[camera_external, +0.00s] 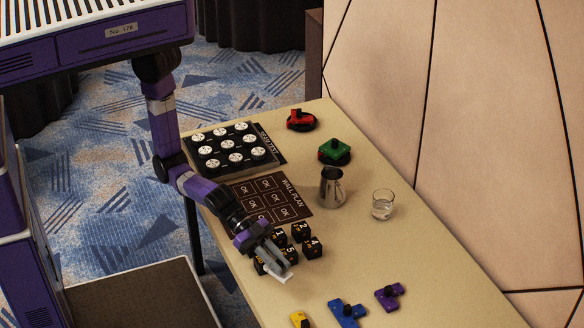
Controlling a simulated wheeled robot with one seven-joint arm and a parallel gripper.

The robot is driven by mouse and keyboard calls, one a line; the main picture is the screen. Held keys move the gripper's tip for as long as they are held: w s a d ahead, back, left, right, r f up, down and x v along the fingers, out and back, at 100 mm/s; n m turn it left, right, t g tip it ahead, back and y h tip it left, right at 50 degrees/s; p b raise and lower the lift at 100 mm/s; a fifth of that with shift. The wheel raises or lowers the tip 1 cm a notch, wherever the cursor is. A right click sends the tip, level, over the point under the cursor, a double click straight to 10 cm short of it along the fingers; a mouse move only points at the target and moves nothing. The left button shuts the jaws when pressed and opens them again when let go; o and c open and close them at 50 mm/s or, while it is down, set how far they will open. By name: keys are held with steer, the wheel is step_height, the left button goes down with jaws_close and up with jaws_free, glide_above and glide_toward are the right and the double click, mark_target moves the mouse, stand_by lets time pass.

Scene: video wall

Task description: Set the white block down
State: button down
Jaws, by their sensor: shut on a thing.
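My gripper (282,268) is low over the near left part of the table, its grey fingers pointing down and to the right. It is shut on the white block (285,278), of which only a small pale patch shows at the fingertips. The fingers hide the rest of the block. I cannot tell whether the block touches the table (400,262) or is a little above it.
Several black numbered cubes (313,248) stand close beside and behind my gripper. Behind them lie the wall plan card (297,193) and a board with white discs (272,153). A metal jug (332,187), a glass (382,204), and red (300,120), green (334,151), blue (346,313), purple (389,297) and yellow (299,319) pieces stand around. The table right of my gripper is clear.

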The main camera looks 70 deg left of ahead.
step_height(320, 180, down, 10)
steer(key=shift+r+b, duration=0.2)
steer(key=shift+b, duration=0.15)
steer(key=shift+f, duration=0.15)
steer(key=c, duration=1.3)
jaws_free()
steer(key=shift+c, duration=0.2)
